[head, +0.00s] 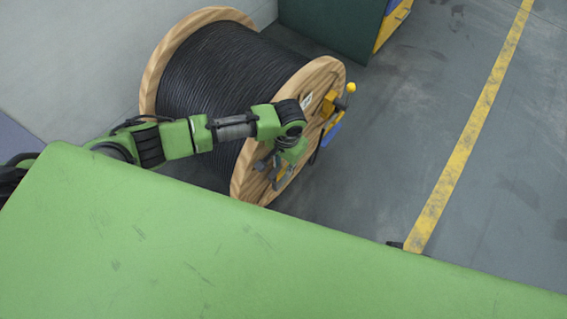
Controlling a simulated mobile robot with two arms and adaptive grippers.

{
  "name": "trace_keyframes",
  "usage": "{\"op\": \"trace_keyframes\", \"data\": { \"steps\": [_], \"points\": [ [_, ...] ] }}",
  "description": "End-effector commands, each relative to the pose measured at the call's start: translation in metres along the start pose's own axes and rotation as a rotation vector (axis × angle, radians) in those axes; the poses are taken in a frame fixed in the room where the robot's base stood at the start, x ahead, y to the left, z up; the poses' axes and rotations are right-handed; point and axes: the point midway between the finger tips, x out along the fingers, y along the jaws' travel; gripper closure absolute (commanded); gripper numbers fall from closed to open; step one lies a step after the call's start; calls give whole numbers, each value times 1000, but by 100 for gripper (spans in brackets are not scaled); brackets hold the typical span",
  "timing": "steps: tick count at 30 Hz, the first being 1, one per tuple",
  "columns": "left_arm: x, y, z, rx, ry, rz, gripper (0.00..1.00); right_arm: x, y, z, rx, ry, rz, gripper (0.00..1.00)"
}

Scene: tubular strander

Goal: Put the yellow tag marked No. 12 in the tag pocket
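My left gripper (270,172) points down in front of the near right flange of a wooden cable reel. Its dark fingers are small, and I cannot tell whether they are open or shut. A small yellow patch (281,173) shows beside the fingers. I cannot tell whether it is the tag or whether it is held. A small white plate (307,101) shows at the flange, just beyond my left wrist; I cannot make out whether it is the tag pocket. No No. 12 marking is readable. My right gripper is not identifiable in view.
The wooden reel (327,72) is wound with black cable (215,65). At its right side are a yellow block (329,103), a yellow ball knob (351,87) and a blue part (331,135). Grey floor with a yellow line (470,130) lies clear to the right.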

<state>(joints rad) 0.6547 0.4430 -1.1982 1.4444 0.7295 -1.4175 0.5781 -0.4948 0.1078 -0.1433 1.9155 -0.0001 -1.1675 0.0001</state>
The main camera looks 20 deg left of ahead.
Motion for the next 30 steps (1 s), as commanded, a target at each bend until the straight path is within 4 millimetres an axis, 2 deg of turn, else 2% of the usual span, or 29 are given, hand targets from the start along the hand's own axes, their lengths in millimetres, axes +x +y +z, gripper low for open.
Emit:
{"op": "trace_keyframes", "data": {
  "steps": [4, 7, 15, 21, 25, 30],
  "points": [
    [-4, 0, -1, 0, 1, 1, 76, 1, 1, 2, -3, -3, 1, 100],
    [-16, 0, -1, 1, 2, 2, 76, 0, 0, 2, -2, -2, 1, 100],
    [-74, 0, -1, 2, 4, 1, 76, 0, 0, 1, -1, -1, 0, 100],
    [-106, 0, -1, 0, 2, 1, 76, 0, 0, 0, -1, 0, -1, 100],
    [-117, 0, 0, 0, 0, 0, 76, 0, 0, 0, -1, 0, -1, 100],
    [-120, 0, 0, 0, 0, 0, 76, 0, -1, 0, -1, 0, -1, 100]
  ]
}}
